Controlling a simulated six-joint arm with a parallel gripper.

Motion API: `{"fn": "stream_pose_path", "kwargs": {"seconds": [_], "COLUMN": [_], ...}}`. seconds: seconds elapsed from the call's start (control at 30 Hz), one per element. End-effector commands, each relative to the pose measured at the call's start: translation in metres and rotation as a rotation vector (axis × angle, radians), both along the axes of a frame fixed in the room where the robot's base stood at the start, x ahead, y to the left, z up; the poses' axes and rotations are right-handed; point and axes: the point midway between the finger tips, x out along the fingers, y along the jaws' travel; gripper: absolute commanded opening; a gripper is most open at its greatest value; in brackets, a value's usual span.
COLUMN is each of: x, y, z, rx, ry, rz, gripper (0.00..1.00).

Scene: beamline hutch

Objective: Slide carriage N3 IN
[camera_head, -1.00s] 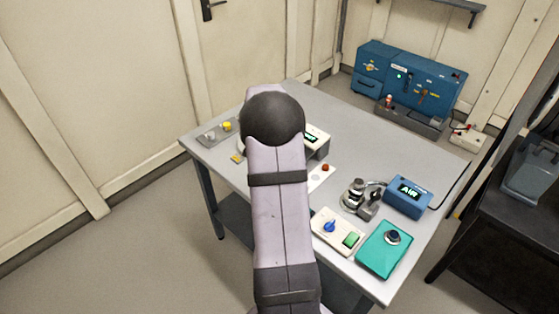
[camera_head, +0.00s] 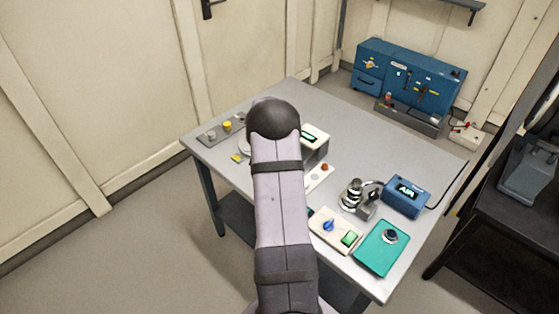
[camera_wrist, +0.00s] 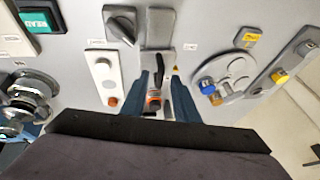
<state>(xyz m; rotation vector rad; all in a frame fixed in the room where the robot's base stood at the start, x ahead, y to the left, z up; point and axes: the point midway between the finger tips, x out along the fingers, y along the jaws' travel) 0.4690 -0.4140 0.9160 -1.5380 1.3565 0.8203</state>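My gripper (camera_wrist: 161,74) is open, pointing down at the bench panel, with its two blue fingers apart. A small dark post with an orange ring (camera_wrist: 153,102) stands between the fingers in the wrist view. Whether the fingers touch it is unclear. A grey strip (camera_wrist: 157,68) runs beyond it, with a small yellow warning mark beside it. No N3 label is readable, so I cannot tell for sure which part is the carriage. In the head view my arm hides the gripper and this spot.
A white plate with buttons (camera_wrist: 105,75) lies left of the fingers. A round plate with coloured caps (camera_wrist: 225,80) lies right. The blue AIR box (camera_head: 406,197) and teal box (camera_head: 381,248) sit on the table's right.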

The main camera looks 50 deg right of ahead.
Motion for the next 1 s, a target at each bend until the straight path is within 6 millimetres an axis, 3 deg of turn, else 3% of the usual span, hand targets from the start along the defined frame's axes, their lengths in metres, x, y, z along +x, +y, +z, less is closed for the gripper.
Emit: {"fn": "stream_pose_path", "kwargs": {"seconds": [0.03, 0.1, 0.37, 0.7, 1.0], "x": [0.0, 0.0, 0.0, 0.0, 0.0], "y": [0.0, 0.0, -0.004, -0.045, -0.049], "z": [0.0, 0.0, 0.001, 0.001, 0.002], "rx": [0.0, 0.0, -0.001, 0.0, -0.004], "ry": [0.0, 0.0, 0.001, -0.001, -0.003], "rz": [0.0, 0.0, -0.001, -0.003, -0.001], "gripper": [0.16, 0.0, 0.0, 0.0, 0.0]}}
